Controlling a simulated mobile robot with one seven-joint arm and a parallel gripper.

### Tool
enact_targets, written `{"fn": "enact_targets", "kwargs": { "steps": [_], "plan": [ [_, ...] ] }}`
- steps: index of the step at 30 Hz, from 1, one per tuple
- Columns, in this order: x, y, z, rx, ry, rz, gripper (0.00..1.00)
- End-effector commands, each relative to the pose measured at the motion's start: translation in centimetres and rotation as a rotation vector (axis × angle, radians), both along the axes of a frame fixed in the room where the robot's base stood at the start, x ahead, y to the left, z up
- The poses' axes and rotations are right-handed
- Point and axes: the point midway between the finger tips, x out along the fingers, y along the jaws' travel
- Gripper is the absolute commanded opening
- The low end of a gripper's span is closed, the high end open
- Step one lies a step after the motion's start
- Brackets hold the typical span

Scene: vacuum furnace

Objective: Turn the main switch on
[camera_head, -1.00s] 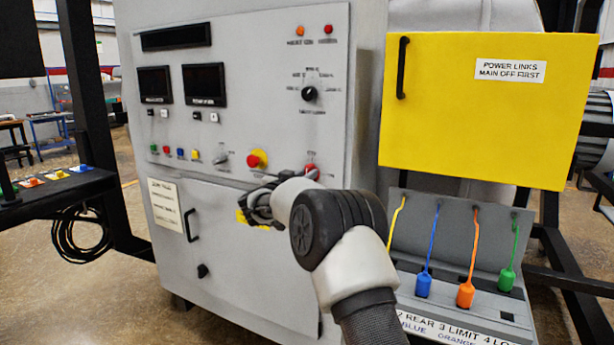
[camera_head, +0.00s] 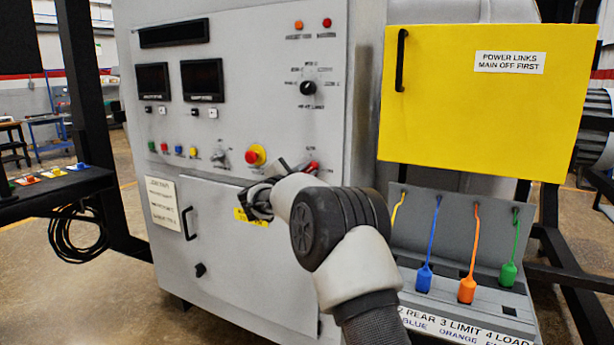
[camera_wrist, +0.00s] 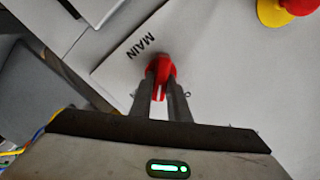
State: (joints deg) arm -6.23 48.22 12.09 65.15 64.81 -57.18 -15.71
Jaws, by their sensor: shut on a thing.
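The main switch is a red rotary handle (camera_head: 312,167) low on the right side of the grey cabinet's front panel. In the wrist view the red handle (camera_wrist: 161,70) sits between my two finger ends, beside a plate reading MAIN (camera_wrist: 141,46). A pale mark shows on the handle between the fingers. My gripper (camera_wrist: 160,84) is shut on the handle, one finger on each side. In the head view my gripper (camera_head: 292,168) reaches the switch from the front, and my wrist hides part of the panel below it.
A red button on a yellow base (camera_head: 256,155) is close to the left of the switch. The yellow power links cover (camera_head: 480,105) and a grey link panel (camera_head: 455,235) with coloured plugs stand to the right. A lower cabinet door has a black handle (camera_head: 189,223).

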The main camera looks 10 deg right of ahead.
Motion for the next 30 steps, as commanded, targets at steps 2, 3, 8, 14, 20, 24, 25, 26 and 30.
{"fn": "enact_targets", "kwargs": {
  "steps": [2,3,8,14,20,24,25,26,30],
  "plan": [
    [-0.03,-0.02,-0.31,0.06,-0.045,0.001,0.0],
    [-0.04,-0.03,-0.33,0.091,-0.067,0.001,0.0],
    [-0.08,-0.11,-0.5,0.214,-0.156,0.0,0.0],
    [-0.1,-0.19,-0.62,0.358,-0.261,-0.001,0.0],
    [-0.12,-0.2,-0.63,0.478,-0.348,-0.001,0.0],
    [-0.14,-0.21,-0.64,0.539,-0.391,-0.001,0.0],
    [-0.14,-0.21,-0.64,0.55,-0.4,-0.001,0.0],
    [-0.13,-0.22,-0.63,0.56,-0.407,-0.001,0.0],
    [-0.13,-0.22,-0.58,0.593,-0.431,-0.001,0.0]
  ]
}}
